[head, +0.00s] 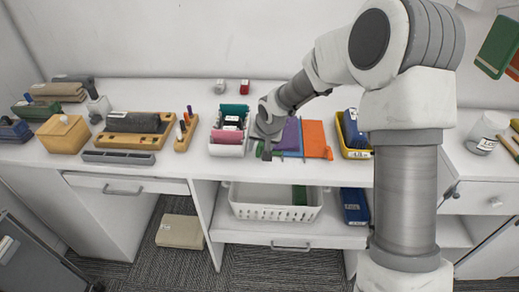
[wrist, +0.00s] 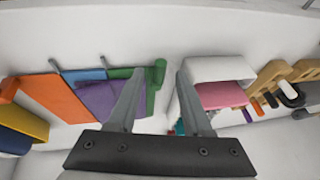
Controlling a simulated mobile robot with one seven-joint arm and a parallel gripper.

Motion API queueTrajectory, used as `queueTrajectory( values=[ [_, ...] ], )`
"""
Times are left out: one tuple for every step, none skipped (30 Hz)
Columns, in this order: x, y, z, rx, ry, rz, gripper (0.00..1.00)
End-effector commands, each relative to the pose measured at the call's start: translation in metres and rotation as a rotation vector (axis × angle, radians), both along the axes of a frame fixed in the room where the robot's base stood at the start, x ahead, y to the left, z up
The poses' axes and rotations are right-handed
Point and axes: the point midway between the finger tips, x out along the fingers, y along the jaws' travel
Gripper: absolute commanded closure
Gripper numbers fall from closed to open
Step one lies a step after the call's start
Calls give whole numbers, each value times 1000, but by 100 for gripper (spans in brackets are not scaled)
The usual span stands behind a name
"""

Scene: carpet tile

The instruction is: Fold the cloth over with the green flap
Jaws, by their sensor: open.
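The cloth lies on the white counter, with a wide orange part (head: 315,138) and a purple part (head: 291,135) beside it. In the wrist view it shows orange (wrist: 60,97), a blue strip (wrist: 85,75), purple (wrist: 100,98) and the green flap (wrist: 120,72). The flap ends in a thick green roll (wrist: 156,75). My gripper (head: 265,153) points down at the cloth's left end. In the wrist view its fingers (wrist: 160,74) are apart, with the green roll showing between them. I cannot tell whether a finger touches it.
A white bin (head: 226,149) with pink and teal items stands just left of my gripper. A yellow tray (head: 352,153) stands right of the cloth. Wooden holders (head: 185,135) lie farther left. A white basket (head: 275,212) is on the shelf below.

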Motion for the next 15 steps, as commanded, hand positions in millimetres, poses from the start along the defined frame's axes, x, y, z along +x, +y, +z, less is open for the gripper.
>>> queueTrajectory(
  values=[
    [1,1,-3,0,1,1,50],
    [1,1,-4,0,1,0,50],
    [2,1,-5,-1,1,0,50],
    [2,1,-6,0,1,-1,50],
    [2,1,-6,-1,0,-1,50],
    [2,1,-6,-1,0,-1,50],
    [2,1,-6,-1,0,-1,50],
    [2,1,-6,-1,0,-1,50],
    [2,1,-6,-1,0,-1,50],
    [2,1,-6,-1,0,-1,50],
    [2,1,-6,-1,0,-1,50],
    [2,1,-6,-1,0,-1,54],
    [2,1,-6,-1,0,-1,59],
    [2,1,-6,-1,0,-1,65],
    [2,1,-6,-1,0,-1,72]
  ],
)
